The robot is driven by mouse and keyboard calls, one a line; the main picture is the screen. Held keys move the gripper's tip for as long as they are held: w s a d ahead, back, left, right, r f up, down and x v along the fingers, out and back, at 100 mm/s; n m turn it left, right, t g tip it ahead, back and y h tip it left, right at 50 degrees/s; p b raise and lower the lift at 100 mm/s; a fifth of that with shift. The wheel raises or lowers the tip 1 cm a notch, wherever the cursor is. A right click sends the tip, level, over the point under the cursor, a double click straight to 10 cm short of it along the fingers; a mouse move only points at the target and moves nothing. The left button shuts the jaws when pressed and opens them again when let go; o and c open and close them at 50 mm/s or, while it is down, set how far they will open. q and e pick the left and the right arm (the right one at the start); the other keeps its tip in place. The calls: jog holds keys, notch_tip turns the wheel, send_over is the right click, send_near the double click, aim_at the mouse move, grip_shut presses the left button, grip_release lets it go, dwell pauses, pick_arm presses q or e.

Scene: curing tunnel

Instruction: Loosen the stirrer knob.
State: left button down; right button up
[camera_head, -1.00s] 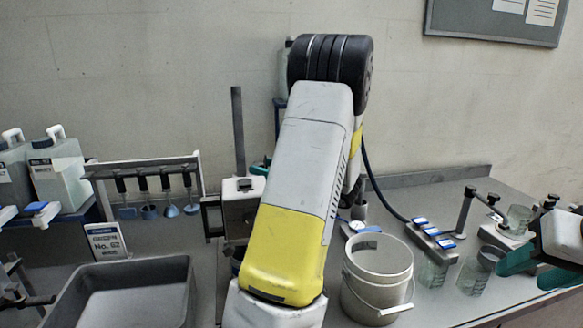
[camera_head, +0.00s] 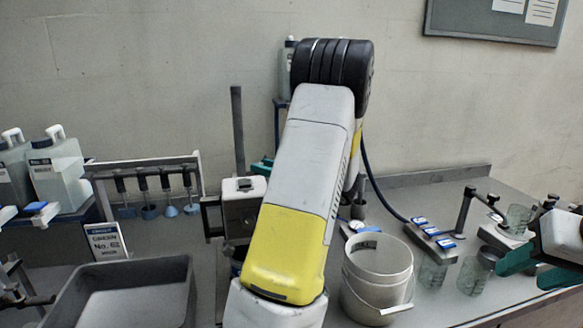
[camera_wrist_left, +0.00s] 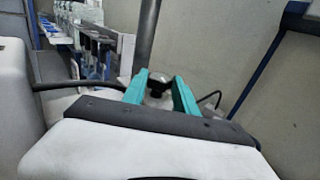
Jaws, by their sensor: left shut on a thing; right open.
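In the left wrist view, the black stirrer knob (camera_wrist_left: 157,85) sits between the two teal fingers of my left gripper (camera_wrist_left: 159,79), which is shut on it. A dark upright rod (camera_wrist_left: 147,35) rises just behind the knob. In the head view, the stirrer's pale housing (camera_head: 241,209) and its rod (camera_head: 238,130) stand left of my left arm. That arm hides the knob and most of my left gripper (camera_head: 262,167); only a bit of teal shows. My right gripper (camera_head: 519,277) is open and empty at the right edge.
A white bucket (camera_head: 377,291) stands right of my left arm. Glass beakers (camera_head: 474,276) and a clamp stand (camera_head: 465,211) are near my right gripper. A rack of hanging stirrers (camera_head: 150,168), jugs (camera_head: 58,173) and a grey tray (camera_head: 69,308) are on the left.

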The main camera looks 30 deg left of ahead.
pick_arm(q)
jog(key=shift+w+a+n+g+h, duration=0.15)
jog(key=shift+w+n+g+h, duration=0.2)
jog(key=shift+n+g+h, duration=1.35)
jog(key=shift+w+a+n+g+h, duration=0.1)
jog(key=shift+w+n+g+h, duration=0.35)
jog(key=shift+n+g, duration=2.35)
jog(key=shift+w+a+n+g+h, duration=0.25)
jog(key=shift+n+g+h, duration=0.9)
jog(key=shift+g, duration=2.15)
jog(key=shift+d, duration=0.1)
jog(key=c, duration=1)
grip_release()
jog(key=shift+o, duration=0.2)
jog(key=shift+r, duration=0.15)
jog(key=s+d+r, duration=0.4)
jog(key=s+d, duration=0.6)
jog(key=s, duration=0.2)
jog(key=shift+s+r, duration=0.25)
jog(key=shift+r, duration=0.1)
